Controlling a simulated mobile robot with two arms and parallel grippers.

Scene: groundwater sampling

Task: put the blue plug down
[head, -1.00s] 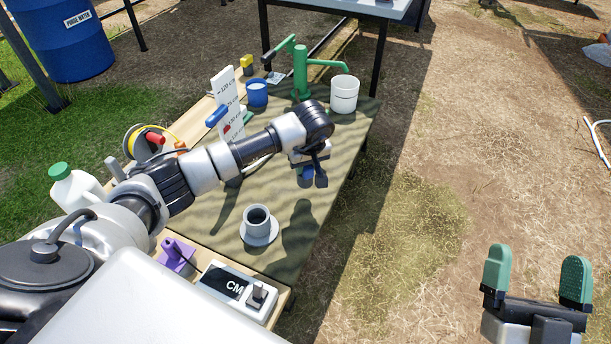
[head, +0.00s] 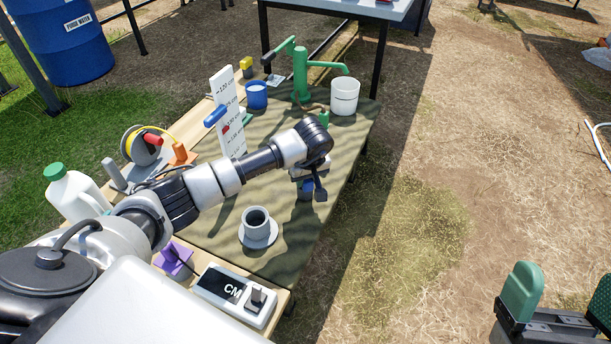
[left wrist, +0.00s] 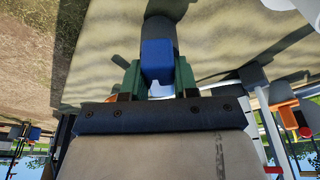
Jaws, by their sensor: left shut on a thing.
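My left gripper (head: 311,187) is over the right part of the olive mat (head: 215,214). It is shut on the blue plug (head: 304,187), which shows just below the wrist. In the left wrist view the plug (left wrist: 157,60) sits between the two green fingertips, with the mat behind it. I cannot tell whether the plug touches the mat. My right gripper (head: 562,305) is at the lower right, over bare ground. Its green fingers are wide apart and nothing is between them.
A grey cup (head: 257,222) on a saucer stands left of the plug. A CM meter (head: 234,293) lies at the near edge. A green pump (head: 301,75), white bucket (head: 344,97), blue cup (head: 257,95) and depth board (head: 227,112) stand farther back.

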